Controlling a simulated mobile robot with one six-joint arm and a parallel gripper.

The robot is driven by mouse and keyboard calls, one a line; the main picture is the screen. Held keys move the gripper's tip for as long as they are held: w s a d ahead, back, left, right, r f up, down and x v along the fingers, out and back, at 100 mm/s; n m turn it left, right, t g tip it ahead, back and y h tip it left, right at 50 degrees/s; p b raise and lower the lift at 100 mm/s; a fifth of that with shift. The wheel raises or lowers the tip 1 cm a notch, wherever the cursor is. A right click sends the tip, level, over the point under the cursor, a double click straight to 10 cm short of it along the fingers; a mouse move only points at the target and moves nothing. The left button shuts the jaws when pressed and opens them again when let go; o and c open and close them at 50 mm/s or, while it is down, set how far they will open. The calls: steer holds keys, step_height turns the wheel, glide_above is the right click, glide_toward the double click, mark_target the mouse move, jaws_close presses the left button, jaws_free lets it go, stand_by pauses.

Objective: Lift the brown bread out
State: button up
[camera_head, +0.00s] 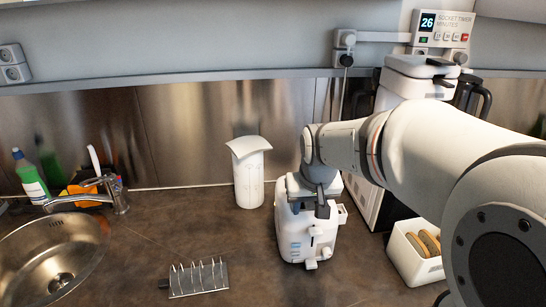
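A white toaster (296,238) stands on the dark worktop near the middle. My gripper (322,212) points down at the toaster's top, close to its front right side; I cannot tell whether it touches. My wrist covers most of the toaster's top, so its slots and any bread in them are hidden. The fingers are small and dark here, and I cannot tell whether they are open or hold anything. Brown bread slices (428,241) stand in a white bin (409,262) to the right, partly behind my arm.
A metal toast rack (198,278) lies front left of the toaster, with no bread in it. A white canister (249,178) stands behind left. A sink (50,253), tap (115,192) and green bottle (30,178) are at the left. A wall timer (441,27) reads 26.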

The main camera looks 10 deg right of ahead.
steer(key=w+r+p, duration=0.3)
steer(key=w, duration=0.7)
steer(key=shift+t, duration=0.3)
steer(key=p+x, duration=0.1)
steer(key=x, duration=0.6)
steer(key=shift+w+f+p, duration=0.25)
steer(key=shift+w+p, duration=0.15)
steer(key=shift+c, duration=0.6)
jaws_close()
